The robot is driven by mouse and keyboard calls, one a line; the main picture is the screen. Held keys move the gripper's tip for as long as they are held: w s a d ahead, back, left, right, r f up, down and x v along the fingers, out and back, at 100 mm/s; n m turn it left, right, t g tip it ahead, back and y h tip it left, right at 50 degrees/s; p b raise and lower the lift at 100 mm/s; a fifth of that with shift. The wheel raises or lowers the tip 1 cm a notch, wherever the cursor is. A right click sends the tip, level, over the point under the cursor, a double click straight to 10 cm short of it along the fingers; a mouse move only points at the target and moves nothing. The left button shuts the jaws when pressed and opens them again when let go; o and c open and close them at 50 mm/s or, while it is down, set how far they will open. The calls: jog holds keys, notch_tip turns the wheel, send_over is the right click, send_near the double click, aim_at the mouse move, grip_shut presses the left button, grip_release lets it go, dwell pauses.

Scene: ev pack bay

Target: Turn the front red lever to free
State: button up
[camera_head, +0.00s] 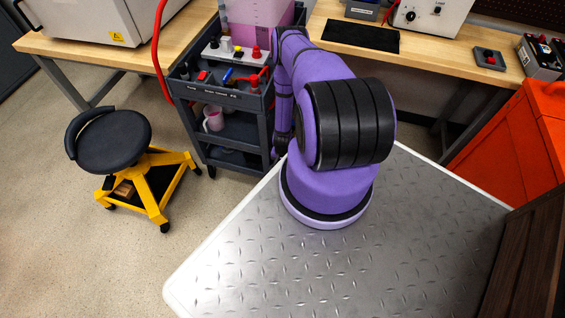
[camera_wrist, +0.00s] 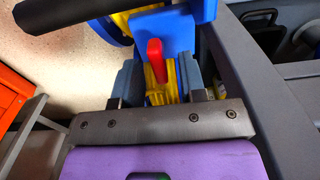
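In the wrist view, a red lever (camera_wrist: 157,60) stands out from a ribbed yellow part (camera_wrist: 164,88), with a blue plate (camera_wrist: 165,32) behind it. My gripper (camera_wrist: 160,80) is open, with one grey-blue finger on each side of the red lever and yellow part. I cannot tell whether either finger touches them. In the head view my purple arm hides my gripper, and this lever cannot be made out there.
A dark grey cart (camera_head: 222,97) with tools and a pink container (camera_head: 255,25) stands beyond my arm. A black and yellow stool (camera_head: 113,142) is at left, wooden benches (camera_head: 60,48) behind, an orange cabinet (camera_head: 520,140) at right. The floor (camera_head: 60,250) at front left is clear.

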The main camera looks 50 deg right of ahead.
notch_tip(320, 180, up, 11)
dwell(0.7)
jog(key=shift+f, duration=0.1)
dwell(0.4)
